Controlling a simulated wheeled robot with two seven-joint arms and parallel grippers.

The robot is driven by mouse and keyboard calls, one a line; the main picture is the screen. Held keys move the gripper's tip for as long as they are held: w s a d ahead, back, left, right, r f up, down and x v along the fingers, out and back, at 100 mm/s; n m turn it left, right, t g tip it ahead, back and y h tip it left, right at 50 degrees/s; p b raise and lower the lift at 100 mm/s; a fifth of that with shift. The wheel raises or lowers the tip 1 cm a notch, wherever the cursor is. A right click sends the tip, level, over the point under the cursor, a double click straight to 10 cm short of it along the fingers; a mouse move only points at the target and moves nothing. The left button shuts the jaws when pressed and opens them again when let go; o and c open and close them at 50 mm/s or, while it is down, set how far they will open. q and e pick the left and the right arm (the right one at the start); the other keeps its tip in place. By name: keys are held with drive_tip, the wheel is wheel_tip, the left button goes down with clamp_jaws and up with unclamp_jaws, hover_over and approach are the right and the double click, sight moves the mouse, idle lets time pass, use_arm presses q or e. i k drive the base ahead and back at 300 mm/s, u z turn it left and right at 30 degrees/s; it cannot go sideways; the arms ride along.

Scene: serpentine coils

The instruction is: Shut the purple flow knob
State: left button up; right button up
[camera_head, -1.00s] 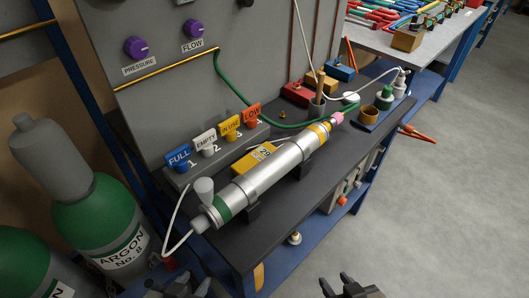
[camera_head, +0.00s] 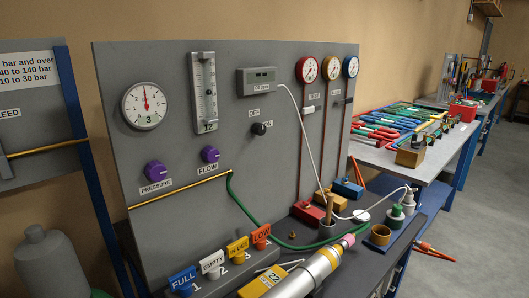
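The purple flow knob (camera_head: 210,154) is on the grey upright panel (camera_head: 130,60), just above the label reading FLOW. A second purple knob (camera_head: 154,170), labelled PRESSURE, is to its left and slightly lower. A clear flow tube gauge (camera_head: 204,92) is mounted above the flow knob, and a round white dial gauge (camera_head: 146,106) is at the upper left. How far the flow knob is turned cannot be told. Neither of my grippers shows in the view now.
A silver cylinder (camera_head: 302,277) lies on the bench below the panel. Coloured tags reading FULL (camera_head: 183,279), EMPTY (camera_head: 212,264) and LOW (camera_head: 261,236) stand along the panel's foot. A green hose (camera_head: 238,203) hangs there. Space directly before the flow knob looks clear.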

sight(210, 154)
drive_tip(key=k, duration=1)
drive_tip(key=u, duration=1.1)
drive_tip(key=i, duration=0.7)
drive_tip(key=z, duration=0.75)
